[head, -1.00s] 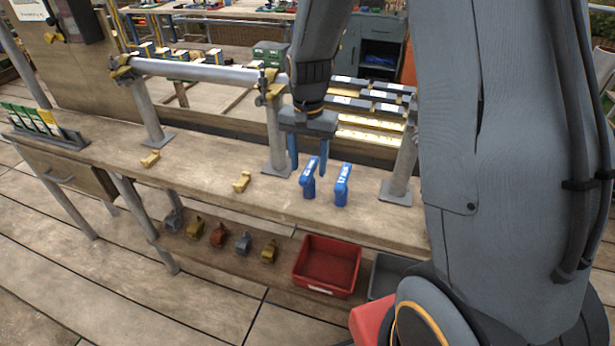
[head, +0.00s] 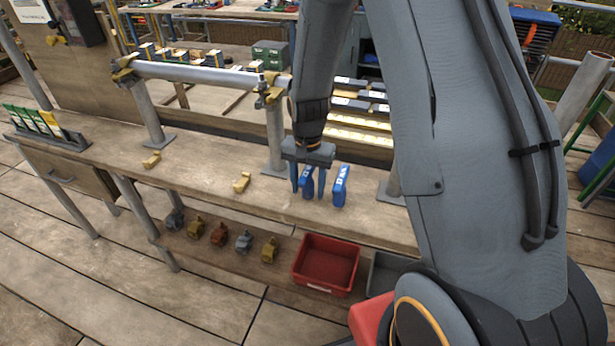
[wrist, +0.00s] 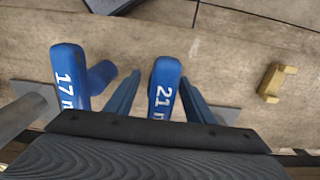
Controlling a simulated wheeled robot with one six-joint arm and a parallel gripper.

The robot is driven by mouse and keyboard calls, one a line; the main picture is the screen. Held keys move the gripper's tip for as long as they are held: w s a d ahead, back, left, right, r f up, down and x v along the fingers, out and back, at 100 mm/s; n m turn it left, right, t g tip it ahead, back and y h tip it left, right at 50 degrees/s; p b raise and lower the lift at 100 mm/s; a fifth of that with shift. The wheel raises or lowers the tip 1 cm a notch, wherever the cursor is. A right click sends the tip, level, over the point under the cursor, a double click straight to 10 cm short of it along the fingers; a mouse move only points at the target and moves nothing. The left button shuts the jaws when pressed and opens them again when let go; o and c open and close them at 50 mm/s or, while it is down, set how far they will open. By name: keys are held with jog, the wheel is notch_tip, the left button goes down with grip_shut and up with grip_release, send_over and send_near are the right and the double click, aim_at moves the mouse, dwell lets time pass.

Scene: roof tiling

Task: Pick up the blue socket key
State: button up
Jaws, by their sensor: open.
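Two blue socket keys stand upright on the wooden bench. The one marked 21 (head: 308,187) is on the left in the head view and near the middle of the wrist view (wrist: 164,85). The one marked 17 (head: 340,186) stands to its right in the head view and at the left of the wrist view (wrist: 69,78). My gripper (head: 308,194) is open and points down over the 21 key. Its two blue fingers, also in the wrist view (wrist: 160,88), lie one on each side of that key. Whether they touch it cannot be told.
Yellow blocks (head: 242,182) (head: 151,160) lie on the bench (head: 205,170) to the left. Grey posts carry a pipe (head: 205,73) behind. A red bin (head: 327,264) and several small clamps (head: 219,234) sit on the lower shelf.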

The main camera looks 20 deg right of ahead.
jog(key=shift+c, duration=0.5)
grip_shut()
jog(key=shift+r, duration=0.1)
